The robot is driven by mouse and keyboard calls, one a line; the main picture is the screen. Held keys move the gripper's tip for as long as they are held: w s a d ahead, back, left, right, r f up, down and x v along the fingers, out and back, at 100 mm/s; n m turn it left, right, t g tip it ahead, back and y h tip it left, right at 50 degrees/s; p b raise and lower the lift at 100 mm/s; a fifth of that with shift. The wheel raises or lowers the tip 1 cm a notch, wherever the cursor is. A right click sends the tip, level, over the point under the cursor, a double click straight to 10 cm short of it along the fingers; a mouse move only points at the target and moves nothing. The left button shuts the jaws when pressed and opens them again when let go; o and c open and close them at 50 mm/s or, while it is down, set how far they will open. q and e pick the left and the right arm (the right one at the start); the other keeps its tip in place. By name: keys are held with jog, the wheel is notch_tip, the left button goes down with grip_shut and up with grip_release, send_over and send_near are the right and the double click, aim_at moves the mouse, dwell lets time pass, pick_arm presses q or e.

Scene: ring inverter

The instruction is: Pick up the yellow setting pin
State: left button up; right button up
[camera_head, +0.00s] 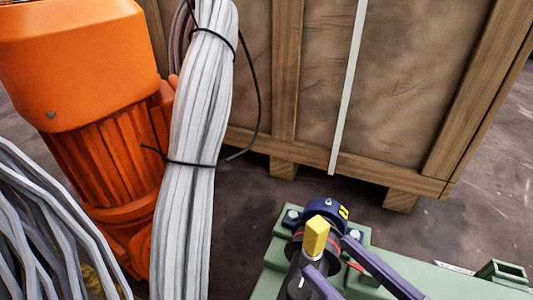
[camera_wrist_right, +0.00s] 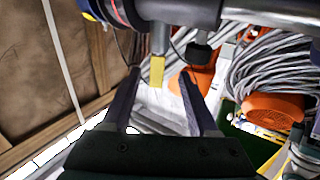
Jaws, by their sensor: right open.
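The yellow setting pin (camera_head: 316,236) has a yellow block-shaped head on a grey stem and stands at the dark round fitting of a green machine. In the right wrist view the pin's yellow head (camera_wrist_right: 156,72) shows between the fingertips, with a visible gap on either side. My right gripper (camera_head: 327,257) has two purple fingers, spread around the pin in the head view. It is open and empty in the right wrist view (camera_wrist_right: 160,78). Whether the fingers are level with the yellow head is hard to tell. My left gripper is not in view.
The green machine base (camera_head: 270,283) carries a dark blue ring (camera_head: 322,209) right behind the pin. An orange motor (camera_head: 75,65) and grey cable bundles (camera_head: 190,160) stand at left. A large wooden crate (camera_head: 400,90) stands behind. Bare floor lies between crate and machine.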

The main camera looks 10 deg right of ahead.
jog(key=b+x, duration=0.2)
jog(key=x, duration=0.1)
jog(key=b+x, duration=0.2)
jog(key=x, duration=0.2)
jog(key=shift+w+d+b, duration=0.15)
jog(key=shift+w+b, duration=0.1)
jog(key=shift+b, duration=0.1)
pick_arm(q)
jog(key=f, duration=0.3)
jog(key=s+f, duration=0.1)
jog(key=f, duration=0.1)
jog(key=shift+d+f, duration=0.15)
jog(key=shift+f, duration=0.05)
pick_arm(e)
jog(key=shift+w+a+r, duration=0.1)
jog(key=shift+w+a, duration=0.15)
grip_shut()
